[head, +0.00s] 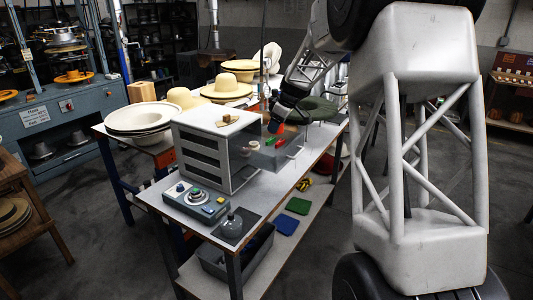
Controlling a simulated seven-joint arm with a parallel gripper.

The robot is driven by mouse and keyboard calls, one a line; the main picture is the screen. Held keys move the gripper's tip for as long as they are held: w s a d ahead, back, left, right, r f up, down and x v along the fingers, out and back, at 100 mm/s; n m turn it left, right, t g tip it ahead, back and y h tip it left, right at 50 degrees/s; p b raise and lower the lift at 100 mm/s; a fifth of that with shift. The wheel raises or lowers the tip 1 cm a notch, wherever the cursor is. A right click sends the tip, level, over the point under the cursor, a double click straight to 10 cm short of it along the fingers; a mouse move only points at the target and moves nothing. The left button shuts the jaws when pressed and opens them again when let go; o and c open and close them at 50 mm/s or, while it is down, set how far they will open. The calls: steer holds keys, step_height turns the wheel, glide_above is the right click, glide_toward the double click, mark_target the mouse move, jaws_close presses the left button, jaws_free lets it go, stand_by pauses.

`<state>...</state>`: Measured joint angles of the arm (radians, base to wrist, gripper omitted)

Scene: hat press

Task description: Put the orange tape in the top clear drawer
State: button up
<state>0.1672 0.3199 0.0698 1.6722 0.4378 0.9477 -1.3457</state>
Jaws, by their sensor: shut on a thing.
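The white drawer cabinet (186,127) stands on the workbench. Its top clear drawer (289,158) is pulled out to the right, with small red and green items and pale round items visible in it. My gripper (275,124) is above the open drawer, near its back side, pointing down. It is shut on a small orange thing, the orange tape (277,128), which is mostly hidden by the fingers. The tape appears just above the drawer; I cannot tell whether it touches anything there.
A control box (196,200) and a dark pad with a glass vessel (236,224) sit at the bench's front. White hat shapes (140,118) and straw hats (227,86) stand behind and left of the cabinet. A green hat (313,108) lies beyond the drawer.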

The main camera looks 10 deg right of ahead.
steer(key=shift+f, duration=0.1)
glide_above(272, 154)
steer(key=s+d, duration=0.1)
steer(key=shift+d+f, duration=0.1)
steer(key=shift+f, duration=2.95)
steer(key=shift+f, duration=1.85)
steer(key=shift+f, duration=0.15)
steer(key=o, duration=0.7)
steer(key=v, duration=1.2)
steer(key=shift+r, duration=0.2)
